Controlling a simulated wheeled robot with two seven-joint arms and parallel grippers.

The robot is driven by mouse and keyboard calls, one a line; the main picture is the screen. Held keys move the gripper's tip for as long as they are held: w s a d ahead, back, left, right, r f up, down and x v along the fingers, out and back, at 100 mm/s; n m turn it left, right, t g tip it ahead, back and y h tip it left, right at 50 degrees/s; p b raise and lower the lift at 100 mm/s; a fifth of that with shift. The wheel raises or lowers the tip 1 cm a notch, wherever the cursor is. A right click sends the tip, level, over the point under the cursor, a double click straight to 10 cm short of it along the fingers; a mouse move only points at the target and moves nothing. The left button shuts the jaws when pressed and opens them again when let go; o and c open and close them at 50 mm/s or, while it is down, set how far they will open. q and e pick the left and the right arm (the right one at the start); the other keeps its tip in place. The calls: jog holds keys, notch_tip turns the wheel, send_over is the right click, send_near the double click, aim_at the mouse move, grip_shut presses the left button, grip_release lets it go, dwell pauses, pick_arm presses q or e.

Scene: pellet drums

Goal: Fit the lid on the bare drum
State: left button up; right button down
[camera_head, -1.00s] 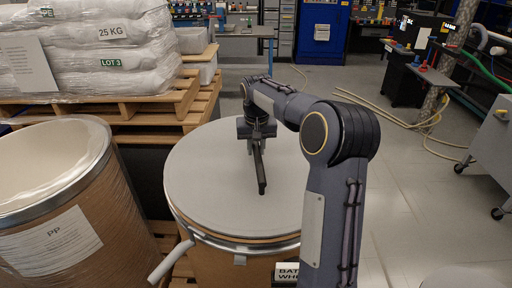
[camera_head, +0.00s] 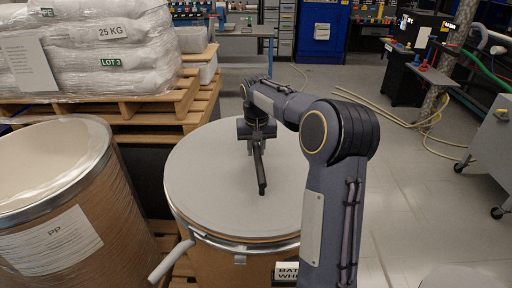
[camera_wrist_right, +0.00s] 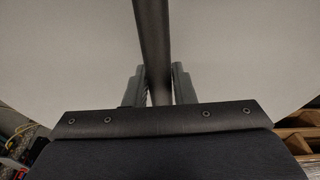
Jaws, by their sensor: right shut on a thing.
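A wide round grey lid (camera_head: 215,185) lies level over the top of the middle drum (camera_head: 225,265), a brown drum with a metal band and a lever at its front left. The lid covers the drum's mouth; whether it is fully seated all round cannot be told. My right gripper (camera_head: 256,142) is over the lid and shut on its dark bar handle (camera_head: 261,175). In the right wrist view the bar (camera_wrist_right: 153,45) runs between the two fingers (camera_wrist_right: 159,85), with the pale lid behind. My left gripper is not in view.
A grey cart (camera_head: 490,150) stands at the right. The floor between is clear apart from hoses (camera_head: 400,115).

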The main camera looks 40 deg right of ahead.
aim_at(256, 144)
jog(key=shift+f, duration=0.35)
dwell(0.7)
dwell(0.3)
jog(key=c, duration=1.2)
grip_release()
jog(key=shift+c, duration=0.2)
jog(key=shift+o, duration=0.8)
jog(key=shift+f, duration=0.2)
jog(key=o, duration=0.4)
jog(key=shift+r, duration=0.1)
notch_tip(256, 144, up, 7)
jog(key=p, duration=0.6)
